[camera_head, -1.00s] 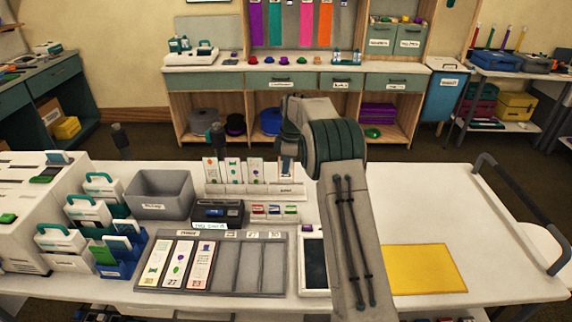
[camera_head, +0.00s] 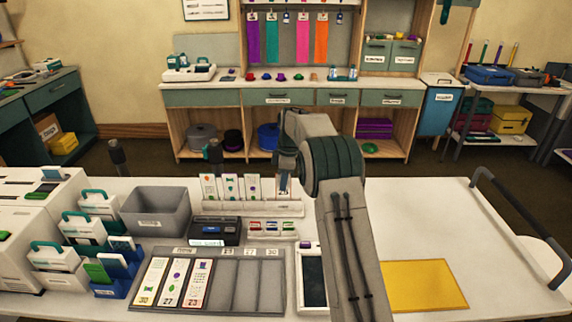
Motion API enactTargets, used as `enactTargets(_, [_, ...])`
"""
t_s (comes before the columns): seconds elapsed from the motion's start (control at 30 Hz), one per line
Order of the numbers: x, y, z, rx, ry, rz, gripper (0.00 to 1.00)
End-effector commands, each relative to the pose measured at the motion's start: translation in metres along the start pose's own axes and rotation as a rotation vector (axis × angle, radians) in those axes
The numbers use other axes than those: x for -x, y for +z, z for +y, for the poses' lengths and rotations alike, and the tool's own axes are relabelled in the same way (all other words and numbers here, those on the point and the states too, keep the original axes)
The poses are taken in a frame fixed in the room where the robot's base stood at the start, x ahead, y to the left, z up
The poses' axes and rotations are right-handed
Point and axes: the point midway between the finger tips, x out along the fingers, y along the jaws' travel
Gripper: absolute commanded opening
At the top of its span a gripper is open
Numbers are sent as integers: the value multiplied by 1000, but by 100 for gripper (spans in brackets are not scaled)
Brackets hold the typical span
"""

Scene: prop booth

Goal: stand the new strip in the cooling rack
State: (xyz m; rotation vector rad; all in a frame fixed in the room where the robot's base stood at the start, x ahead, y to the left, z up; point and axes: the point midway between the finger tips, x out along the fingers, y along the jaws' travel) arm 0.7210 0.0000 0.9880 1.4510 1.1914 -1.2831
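The white cooling rack (camera_head: 234,209) stands on the table, left of my arm. Several white printed strips stand upright in it, among them one at the left (camera_head: 209,187), one with green and red marks (camera_head: 231,187) and one with a purple mark (camera_head: 252,187). My gripper (camera_head: 284,179) points down at the right end of the rack, largely hidden by my own wrist. A pale strip with a dark upper part (camera_head: 283,187) shows at the fingers, upright. I cannot tell whether the fingers are closed on it or whether it touches the rack.
A grey bin (camera_head: 156,222), a black device (camera_head: 214,232) and a small holder of coloured pieces (camera_head: 272,230) stand close to the rack. In front lies a grey slotted tray (camera_head: 234,284) with three printed strips. A yellow mat (camera_head: 425,285) lies right; the table's right side is clear.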

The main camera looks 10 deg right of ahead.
Motion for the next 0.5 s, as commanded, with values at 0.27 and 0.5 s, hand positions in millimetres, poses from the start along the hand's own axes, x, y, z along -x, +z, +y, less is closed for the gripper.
enactTargets(0.27, [61,0,1,-1,4,2,28])
enactTargets(0.5, [109,0,0,0,2,1,28])
